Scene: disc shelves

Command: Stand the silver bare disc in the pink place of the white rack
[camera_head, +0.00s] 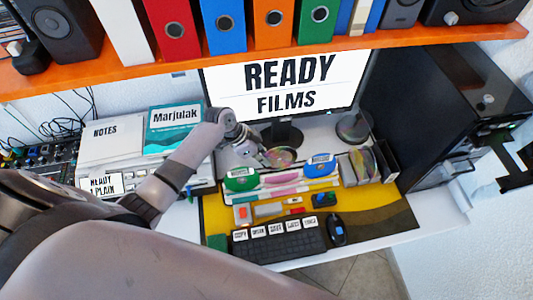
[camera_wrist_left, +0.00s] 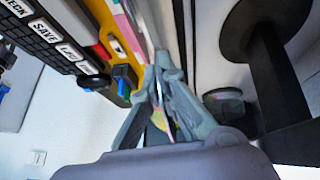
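My left gripper (camera_head: 258,155) reaches over the desk from the left, behind the white rack (camera_head: 290,197). Its fingers (camera_wrist_left: 162,72) are close together in the left wrist view, around a thin, shiny, rainbow-tinted disc seen almost edge-on. The silver bare disc (camera_head: 283,156) shows at the fingertips in the head view, just behind the rack and tilted. The rack's pink place (camera_head: 280,179) lies between a green disc (camera_head: 240,179) and a blue disc (camera_head: 320,166). Whether the silver disc touches the rack is unclear. My right gripper is not in view.
The monitor (camera_head: 285,85) and its stand are close behind the gripper. A round black base (camera_head: 353,128) and a box of upright cases (camera_head: 365,168) are to the right. A keyboard (camera_head: 280,243) and mouse (camera_head: 336,229) lie in front. An orange shelf (camera_head: 130,77) spans above.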

